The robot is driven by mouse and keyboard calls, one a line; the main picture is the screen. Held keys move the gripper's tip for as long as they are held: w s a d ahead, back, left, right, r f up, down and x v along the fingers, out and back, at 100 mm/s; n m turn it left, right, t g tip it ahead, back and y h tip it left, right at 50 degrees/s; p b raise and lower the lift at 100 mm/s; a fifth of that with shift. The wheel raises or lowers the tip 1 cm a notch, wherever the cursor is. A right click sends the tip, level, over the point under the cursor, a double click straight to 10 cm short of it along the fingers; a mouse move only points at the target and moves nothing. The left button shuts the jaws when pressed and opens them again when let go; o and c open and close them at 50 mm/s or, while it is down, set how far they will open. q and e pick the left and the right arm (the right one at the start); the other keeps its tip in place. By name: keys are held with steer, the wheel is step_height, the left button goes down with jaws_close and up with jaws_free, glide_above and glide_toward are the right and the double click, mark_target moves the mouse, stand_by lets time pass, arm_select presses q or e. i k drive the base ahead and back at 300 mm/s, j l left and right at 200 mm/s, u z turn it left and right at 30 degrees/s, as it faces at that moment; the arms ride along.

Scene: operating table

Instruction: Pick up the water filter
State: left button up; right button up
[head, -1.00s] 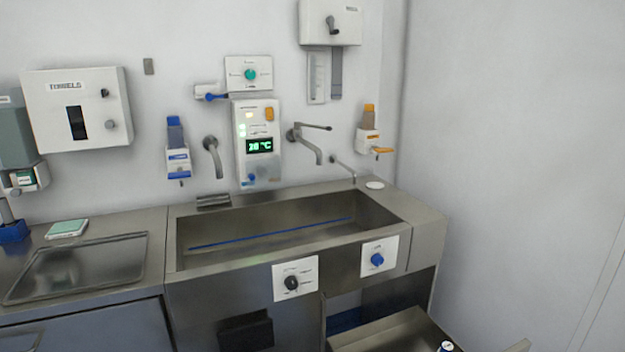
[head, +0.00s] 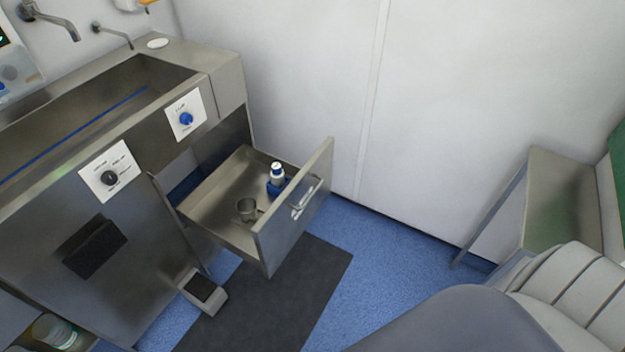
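An open metal drawer (head: 222,232) sticks out from under the steel sink unit. A small white bottle-like item with a blue cap (head: 278,171) stands upright in it, in or against a blue holder (head: 276,188). This may be the water filter, but I cannot tell for sure. Neither of my grippers is in view.
The drawer's raised front panel (head: 293,215) with its handle borders the right side. A foot pedal (head: 203,291) stands on the floor. A dark mat (head: 275,305) covers the blue floor (head: 360,265). A metal table (head: 562,200) stands at right.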

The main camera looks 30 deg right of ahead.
mark_target(276, 173)
steer(key=z, duration=0.75)
steer(key=i, duration=0.45)
